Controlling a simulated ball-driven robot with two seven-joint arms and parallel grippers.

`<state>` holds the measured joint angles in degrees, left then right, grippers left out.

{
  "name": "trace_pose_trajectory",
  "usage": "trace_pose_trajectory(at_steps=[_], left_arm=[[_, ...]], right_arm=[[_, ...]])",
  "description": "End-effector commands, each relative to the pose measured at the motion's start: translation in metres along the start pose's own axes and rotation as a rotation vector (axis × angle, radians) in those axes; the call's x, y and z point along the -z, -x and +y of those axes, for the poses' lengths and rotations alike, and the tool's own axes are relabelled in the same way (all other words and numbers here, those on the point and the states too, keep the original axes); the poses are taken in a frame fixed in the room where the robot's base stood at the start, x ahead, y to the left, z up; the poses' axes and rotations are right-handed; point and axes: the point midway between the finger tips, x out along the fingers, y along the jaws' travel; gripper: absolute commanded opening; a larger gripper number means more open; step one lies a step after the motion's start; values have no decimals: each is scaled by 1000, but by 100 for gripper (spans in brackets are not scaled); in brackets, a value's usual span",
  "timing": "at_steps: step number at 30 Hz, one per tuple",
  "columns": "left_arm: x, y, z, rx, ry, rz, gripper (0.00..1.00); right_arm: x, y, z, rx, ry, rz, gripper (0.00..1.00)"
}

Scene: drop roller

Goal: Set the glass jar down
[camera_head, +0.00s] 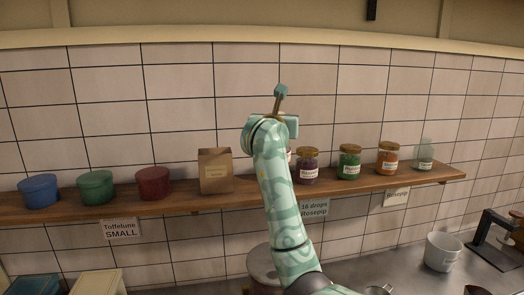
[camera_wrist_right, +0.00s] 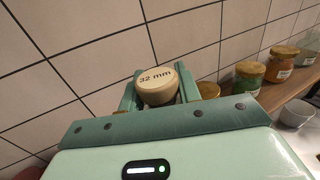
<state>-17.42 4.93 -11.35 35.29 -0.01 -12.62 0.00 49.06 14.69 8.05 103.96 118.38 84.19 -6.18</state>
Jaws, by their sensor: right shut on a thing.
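My right gripper (camera_wrist_right: 157,88) is shut on a round cream thing (camera_wrist_right: 155,76) marked "32 mm", whose flat face shows between the fingers. In the head view the right gripper (camera_head: 277,112) is in front of the tiled wall, above the shelf; my arm hides most of what it holds. A clear glass jar (camera_head: 425,155) with a white label stands upright at the right end of the shelf, apart from the gripper. Whether the held thing is part of a glass jar I cannot tell. My left gripper is out of view.
The wooden shelf (camera_head: 190,205) holds blue, green and red tubs, a paper bag (camera_head: 215,171), and purple (camera_head: 307,167), green (camera_head: 350,163) and orange (camera_head: 388,158) lidded jars. My arm covers the part between bag and purple jar. A white pot (camera_head: 442,252) stands on the counter below.

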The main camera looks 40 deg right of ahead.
Motion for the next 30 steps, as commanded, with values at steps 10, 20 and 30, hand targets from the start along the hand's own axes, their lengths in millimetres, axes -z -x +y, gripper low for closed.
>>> trace_pose_trajectory(at_steps=[10,20,30], left_arm=[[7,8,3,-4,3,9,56],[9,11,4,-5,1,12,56],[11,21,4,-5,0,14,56]], right_arm=[[38,-41,30,0,5,1,0],[66,-60,44,0,0,-1,0],[102,-64,47,0,0,-1,0]])
